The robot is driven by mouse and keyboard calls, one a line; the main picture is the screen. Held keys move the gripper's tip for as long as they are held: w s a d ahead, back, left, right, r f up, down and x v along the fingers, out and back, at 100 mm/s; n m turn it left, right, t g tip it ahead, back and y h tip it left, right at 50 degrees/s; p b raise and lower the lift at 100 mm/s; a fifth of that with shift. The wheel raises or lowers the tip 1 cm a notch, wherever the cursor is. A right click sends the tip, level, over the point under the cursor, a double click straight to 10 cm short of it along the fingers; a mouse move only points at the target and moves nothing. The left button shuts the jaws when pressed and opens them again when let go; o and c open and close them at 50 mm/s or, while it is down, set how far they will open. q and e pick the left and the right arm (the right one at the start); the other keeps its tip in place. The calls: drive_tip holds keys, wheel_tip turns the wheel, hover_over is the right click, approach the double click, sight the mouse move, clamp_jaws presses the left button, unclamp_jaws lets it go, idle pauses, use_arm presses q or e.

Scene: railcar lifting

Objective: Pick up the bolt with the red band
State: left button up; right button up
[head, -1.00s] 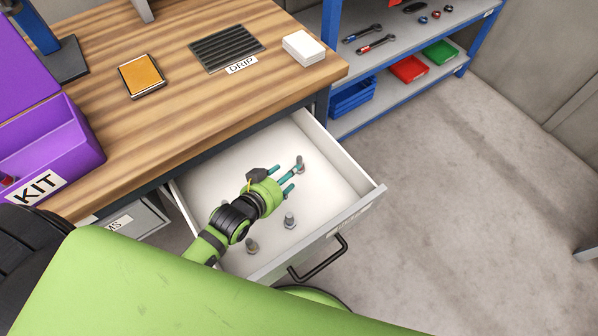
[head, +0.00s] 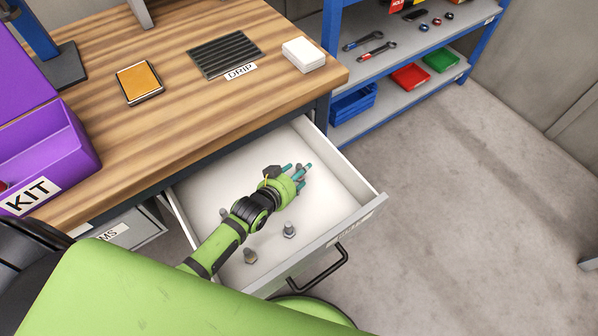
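My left gripper (head: 298,174), green with teal fingers, reaches down into the open drawer (head: 334,176). Its fingers are apart around a grey bolt (head: 300,179), which they partly hide. I cannot tell whether they touch it. A grey bolt (head: 289,230) stands on the drawer floor below the wrist. A brownish bolt (head: 250,256) stands nearer the drawer's front left. Another bolt (head: 223,214) is partly hidden behind my forearm. I cannot make out a red band on any bolt. My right gripper is not in view.
The drawer's front with its black handle (head: 319,271) and its side walls surround the gripper. The wooden bench top (head: 190,110) overhangs the drawer's back. A purple KIT box (head: 50,160) stands at the left.

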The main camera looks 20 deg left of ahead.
use_arm(q)
clamp_jaws()
drive_tip(key=shift+r, duration=0.15)
